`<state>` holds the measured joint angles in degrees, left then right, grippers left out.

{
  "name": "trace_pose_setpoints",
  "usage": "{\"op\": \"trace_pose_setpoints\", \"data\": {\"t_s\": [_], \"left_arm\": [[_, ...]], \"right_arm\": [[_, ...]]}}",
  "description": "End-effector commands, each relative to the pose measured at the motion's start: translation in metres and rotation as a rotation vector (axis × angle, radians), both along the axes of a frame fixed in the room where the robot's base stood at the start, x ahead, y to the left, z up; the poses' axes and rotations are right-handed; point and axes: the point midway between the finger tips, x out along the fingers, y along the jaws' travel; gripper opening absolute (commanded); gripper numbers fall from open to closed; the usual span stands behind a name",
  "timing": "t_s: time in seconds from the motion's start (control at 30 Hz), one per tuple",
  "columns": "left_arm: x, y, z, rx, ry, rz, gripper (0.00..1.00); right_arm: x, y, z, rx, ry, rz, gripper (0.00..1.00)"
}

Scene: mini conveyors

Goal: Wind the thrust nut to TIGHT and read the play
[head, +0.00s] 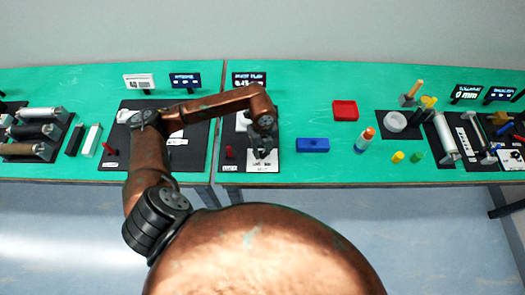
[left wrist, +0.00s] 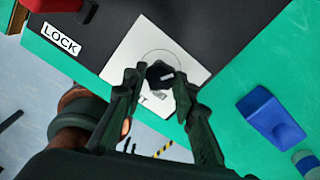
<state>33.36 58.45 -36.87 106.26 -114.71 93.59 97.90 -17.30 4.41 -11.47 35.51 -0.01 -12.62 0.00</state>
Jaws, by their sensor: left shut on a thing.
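The thrust nut (left wrist: 159,74) is a dark knob with a small pale mark, on a white dial plate (left wrist: 120,55) with a thin circle line. In the head view the white plate (head: 263,167) lies at the front of a black base. My left gripper (head: 263,154) reaches down over it; in the left wrist view its fingers (left wrist: 157,82) are on either side of the nut, shut on it. The fingers hide part of the plate's lettering. The play display (head: 249,79) stands behind the base, its number too blurred to read surely. My right gripper is out of view.
A red lever (head: 229,152) stands by the LOCK label (left wrist: 61,40) left of the plate. The green table's front edge is close to the plate.

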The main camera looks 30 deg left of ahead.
Motion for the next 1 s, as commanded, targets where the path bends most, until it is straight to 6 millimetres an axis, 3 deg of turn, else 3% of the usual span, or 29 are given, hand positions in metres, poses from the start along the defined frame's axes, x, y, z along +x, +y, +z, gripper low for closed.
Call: {"op": "trace_pose_setpoints", "data": {"t_s": [0.2,0.57,1.0], "left_arm": [[0.0,0.0,0.0,0.0,0.0,0.0,0.01],[0.0,0.001,-0.001,0.001,0.001,-0.077,0.01],[0.001,0.001,-0.002,0.001,0.0,-0.441,0.01]], "right_arm": [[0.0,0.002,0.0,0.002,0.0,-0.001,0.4],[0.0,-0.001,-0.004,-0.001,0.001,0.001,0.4],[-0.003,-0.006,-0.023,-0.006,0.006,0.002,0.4]]}}
